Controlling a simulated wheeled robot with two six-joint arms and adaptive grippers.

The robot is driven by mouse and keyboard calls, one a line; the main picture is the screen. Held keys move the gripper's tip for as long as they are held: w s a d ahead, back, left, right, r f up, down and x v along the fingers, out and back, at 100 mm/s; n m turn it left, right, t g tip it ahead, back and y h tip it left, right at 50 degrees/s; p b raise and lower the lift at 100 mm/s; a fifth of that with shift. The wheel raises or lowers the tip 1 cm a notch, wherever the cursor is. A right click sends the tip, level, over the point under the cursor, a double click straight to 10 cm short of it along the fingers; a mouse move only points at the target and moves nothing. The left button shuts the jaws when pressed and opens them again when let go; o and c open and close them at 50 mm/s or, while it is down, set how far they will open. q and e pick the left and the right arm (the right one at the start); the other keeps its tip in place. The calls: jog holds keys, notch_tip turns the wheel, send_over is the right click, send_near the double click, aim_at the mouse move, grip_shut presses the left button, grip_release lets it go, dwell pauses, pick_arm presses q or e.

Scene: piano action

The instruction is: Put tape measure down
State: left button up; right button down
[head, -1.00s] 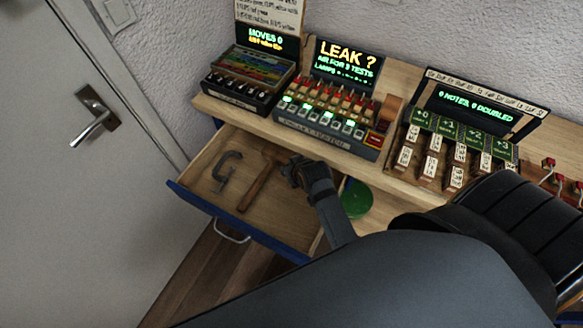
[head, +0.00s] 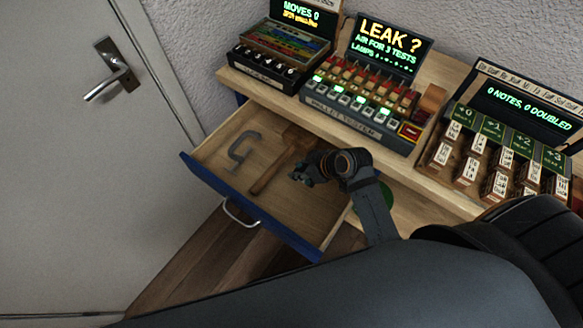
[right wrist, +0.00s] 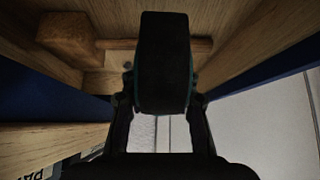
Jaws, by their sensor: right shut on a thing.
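My right gripper (head: 297,174) is over the right part of the open drawer (head: 215,190), just right of the mallet's handle. In the right wrist view my right gripper (right wrist: 162,112) is shut on the tape measure (right wrist: 163,62), a dark block with teal edges. The tape measure cannot be made out in the head view. The fingers hide part of the drawer floor, and I cannot tell how high the tape measure is above it. My left gripper is not in view.
A green round thing (head: 360,192) is partly behind my arm. The wooden desk (head: 440,185) holds several lit devices, including the pallet tester (head: 360,115).

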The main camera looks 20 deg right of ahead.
jog(key=w+f, duration=0.3)
jog(key=f, duration=0.1)
jog(key=w+f+b, duration=0.1)
jog(key=w+f, duration=0.1)
jog(key=shift+w+a, duration=0.25)
jog(key=shift+w, duration=0.05)
jog(key=shift+w+f, duration=0.15)
jog(key=shift+f, duration=1.55)
jog(key=shift+f, duration=0.15)
jog(key=c, duration=1)
grip_release()
jog(key=shift+r, duration=0.2)
jog(key=p+v, duration=0.1)
jog(key=v, duration=1.1)
jog(key=shift+f, duration=0.1)
jog(key=shift+d, duration=0.1)
